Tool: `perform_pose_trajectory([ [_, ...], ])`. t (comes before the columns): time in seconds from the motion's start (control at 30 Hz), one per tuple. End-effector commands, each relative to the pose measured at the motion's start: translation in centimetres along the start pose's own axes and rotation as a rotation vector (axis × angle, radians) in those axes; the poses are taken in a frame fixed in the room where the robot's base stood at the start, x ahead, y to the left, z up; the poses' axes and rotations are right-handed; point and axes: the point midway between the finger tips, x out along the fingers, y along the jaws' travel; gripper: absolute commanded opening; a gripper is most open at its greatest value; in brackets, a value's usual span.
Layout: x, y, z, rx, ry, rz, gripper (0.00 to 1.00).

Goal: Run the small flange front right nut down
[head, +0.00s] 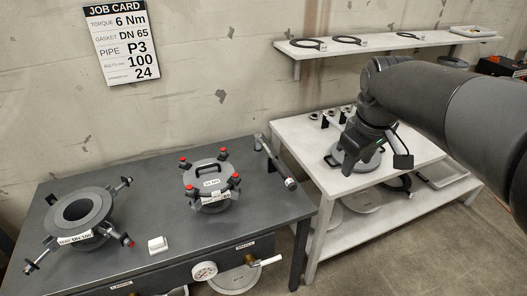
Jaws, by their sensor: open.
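The small flange (211,201) stands on the dark bench, right of its middle. A round grey lid with a black handle (208,169) lies on it, and red-tipped bolts stick out around its rim. The front right bolt and nut (235,179) is at the rim's right side; how far down its nut sits is too small to tell. My gripper (350,164) is well to the right, over the white table, pointing down with its jaws open. It is in front of a round grey plate (371,158); I cannot tell whether it touches it.
The large flange (78,212), with splayed bolts, stands at the bench's left. A small white block (157,244) lies between the flanges. A long-handled tool (275,163) is at the bench's right end. A gauge (204,271) is at the front. The white table (309,146) holds small parts behind.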

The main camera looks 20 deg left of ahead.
Motion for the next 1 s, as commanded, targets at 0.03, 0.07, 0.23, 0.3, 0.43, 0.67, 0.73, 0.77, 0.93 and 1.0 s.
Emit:
perform_pose_trajectory([
  [0.03, 0.8, -0.1, -2.1, -0.067, -0.004, -0.025, 0.44],
  [0.07, 1.1, -0.1, -3.2, -0.108, -0.004, -0.037, 0.44],
  [0.23, 3.4, -1.1, -9.3, -0.337, 0.001, -0.117, 0.44],
  [0.3, 4.5, -1.7, -11.8, -0.429, 0.011, -0.152, 0.44],
  [0.43, 6.7, -3.0, -16.1, -0.592, 0.036, -0.22, 0.44],
  [0.67, 11.1, -6.1, -22.7, -0.861, 0.109, -0.347, 0.44],
  [0.73, 12.5, -7.0, -24.5, -0.935, 0.138, -0.386, 0.44],
  [0.77, 13.2, -7.4, -25.2, -0.965, 0.152, -0.402, 0.44],
  [0.93, 16.3, -9.5, -28.3, -1.108, 0.226, -0.481, 0.44],
  [1.0, 17.3, -10.1, -29.1, -1.148, 0.25, -0.503, 0.44],
])
